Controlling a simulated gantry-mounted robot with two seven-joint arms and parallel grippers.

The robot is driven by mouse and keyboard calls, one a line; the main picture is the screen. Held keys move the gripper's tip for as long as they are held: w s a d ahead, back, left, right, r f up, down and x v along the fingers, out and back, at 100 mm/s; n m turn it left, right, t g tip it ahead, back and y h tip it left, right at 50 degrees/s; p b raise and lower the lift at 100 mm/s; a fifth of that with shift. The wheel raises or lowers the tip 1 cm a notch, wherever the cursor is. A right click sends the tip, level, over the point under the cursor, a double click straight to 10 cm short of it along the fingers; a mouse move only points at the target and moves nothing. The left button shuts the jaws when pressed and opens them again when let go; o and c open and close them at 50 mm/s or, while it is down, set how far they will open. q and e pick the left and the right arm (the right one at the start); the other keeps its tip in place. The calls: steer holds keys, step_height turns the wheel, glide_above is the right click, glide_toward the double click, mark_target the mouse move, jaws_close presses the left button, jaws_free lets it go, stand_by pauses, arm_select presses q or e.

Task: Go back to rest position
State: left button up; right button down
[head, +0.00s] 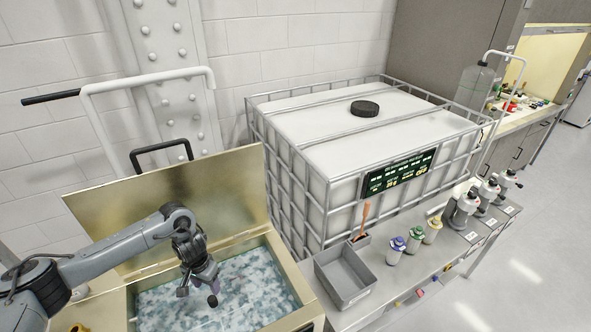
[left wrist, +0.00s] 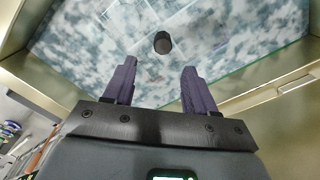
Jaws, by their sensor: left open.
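My left gripper (head: 197,288) points down over the open gold-coloured box (head: 283,262) in the head view. In the left wrist view its two purple fingers (left wrist: 160,80) are spread apart with nothing between them. A small dark cylindrical knob or cap (left wrist: 162,42) stands on the mottled blue-white surface (left wrist: 100,30) inside the box, beyond the fingertips and apart from them. The same dark piece (head: 212,300) shows just below the gripper in the head view. My right gripper is not in view.
The box's raised lid (head: 170,205) stands behind my left arm. A caged white tank (head: 330,150) is to the right. A grey tray (head: 345,275), several capped bottles (head: 414,238) and dispensers (head: 462,210) stand on the bench. Open floor lies at far right.

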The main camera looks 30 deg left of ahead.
arm_select(q)
steer(key=w+d+m+t+p, duration=0.1)
steer(key=d+m, duration=0.1)
steer(key=d, duration=0.5)
steer(key=w+d+f+m+t+h+p, duration=0.1)
steer(key=d+m, duration=0.1)
steer(key=d, duration=0.5)
steer(key=d+f+m+t+h+p, duration=0.1)
steer(key=d+m, duration=0.1)
steer(key=d, duration=0.5)
steer(key=shift+w+d+f+m+t, duration=0.1)
steer(key=shift+w+f+m+t, duration=0.05)
steer(key=shift+w+m+t, duration=0.2)
steer(key=s+d+r+t+p, duration=0.3)
steer(key=s+d+r+p, duration=0.2)
steer(key=d+r, duration=0.6)
steer(key=s+a+r+n+g+y+p, duration=0.1)
steer(key=s+a+r, duration=0.1)
steer(key=s, duration=0.4)
steer(key=s+a+r+n+g+p, duration=0.1)
steer(key=s+a+r+g, duration=0.1)
steer(key=s, duration=0.4)
steer(key=shift+s+a+y+p, duration=0.15)
steer(key=shift+a+y+p, duration=0.2)
steer(key=shift+a, duration=0.4)
